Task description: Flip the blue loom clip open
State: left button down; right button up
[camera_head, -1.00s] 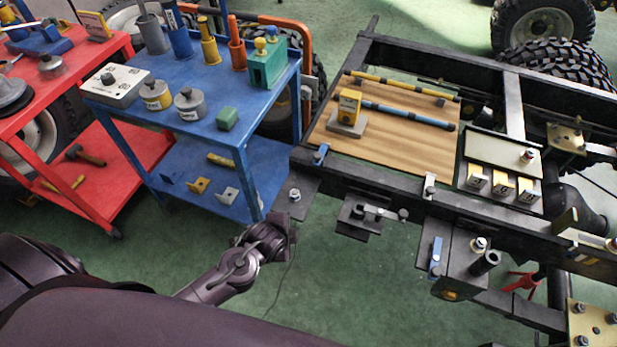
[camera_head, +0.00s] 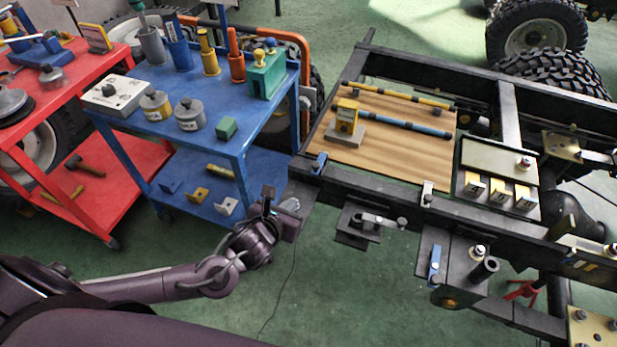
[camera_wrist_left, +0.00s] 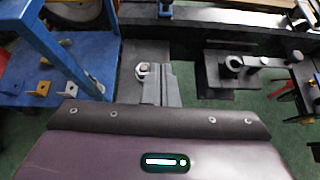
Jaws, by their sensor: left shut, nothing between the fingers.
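A small blue clip (camera_head: 318,163) sits on the near rail of the black chassis frame, at the front left corner of the wooden board. It also shows at the top edge of the left wrist view (camera_wrist_left: 165,9). A second blue piece, lever-like (camera_head: 435,262), stands upright on a bracket farther right; I cannot tell its type. My left gripper (camera_head: 290,207) is below and left of the corner clip, apart from it. Its grey fingers (camera_wrist_left: 161,86) are shut and empty, pointing toward the rail. My right gripper is not in view.
A blue cart (camera_head: 265,125) with canisters and blocks stands left of the frame. A dark plate with a bolt (camera_wrist_left: 143,70) lies just ahead of my fingers. A bracket with a pin (camera_head: 365,222) juts from the rail. A pale clip (camera_head: 427,192) sits farther right.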

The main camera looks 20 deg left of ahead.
aim_at(313, 172)
pick_arm(q)
jog(key=shift+r+m, duration=0.1)
jog(key=shift+m, duration=0.3)
jog(key=shift+w, duration=0.1)
jog(key=x, duration=1)
jog(key=shift+w, duration=0.15)
jog(key=shift+w+d+r+p, duration=0.15)
jog(key=shift+w+r+p, duration=0.6)
jog(key=shift+r, duration=0.4)
jog(key=shift+w+r, duration=0.35)
jog(key=shift+w, duration=0.1)
